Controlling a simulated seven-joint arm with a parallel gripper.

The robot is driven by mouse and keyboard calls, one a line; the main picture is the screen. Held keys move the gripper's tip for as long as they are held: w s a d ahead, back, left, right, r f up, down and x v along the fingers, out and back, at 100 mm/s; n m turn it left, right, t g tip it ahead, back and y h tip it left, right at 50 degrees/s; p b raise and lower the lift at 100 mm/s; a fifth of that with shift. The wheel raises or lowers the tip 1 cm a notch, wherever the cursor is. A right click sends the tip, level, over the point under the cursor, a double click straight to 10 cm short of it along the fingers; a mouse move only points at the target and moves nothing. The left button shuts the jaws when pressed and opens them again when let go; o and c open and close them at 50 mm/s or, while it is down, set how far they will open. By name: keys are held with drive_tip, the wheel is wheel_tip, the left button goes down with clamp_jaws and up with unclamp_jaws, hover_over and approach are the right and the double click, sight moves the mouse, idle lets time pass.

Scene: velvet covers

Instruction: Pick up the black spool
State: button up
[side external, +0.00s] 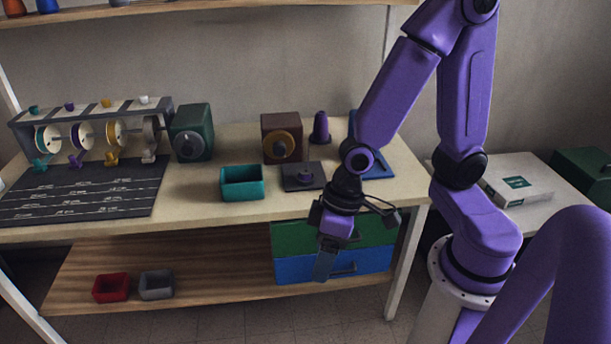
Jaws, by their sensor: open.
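I cannot make out a clearly black spool. A purple cone-shaped spool (320,128) stands at the back of the table. My gripper (325,266) points down in front of the table's front edge, before the drawers and well to the right of the rack. It is open, and nothing shows between its fingers.
A green box (192,120) and a brown box (281,127) stand on the table (215,211). A teal bin (243,188) and a dark plate (303,186) sit near its front. A dark marked mat (70,200) lies before the rack. Red (111,288) and grey (157,285) bins sit below.

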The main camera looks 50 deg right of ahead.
drive_tip(key=w+d+f+m+t, duration=0.1)
drive_tip(key=w+f+m+t, duration=0.2)
drive_tip(key=w+f+m, duration=0.3)
drive_tip(key=m+t+h, duration=0.6)
drive_tip(key=t+h, duration=0.3)
drive_tip(key=h, duration=0.3)
approach(306, 171)
drive_tip(key=shift+d+x, duration=0.2)
drive_tip(key=shift+x, duration=3.6)
drive_tip(key=shift+w+a, duration=0.1)
drive_tip(key=shift+a, duration=0.05)
drive_tip(key=c, duration=1.1)
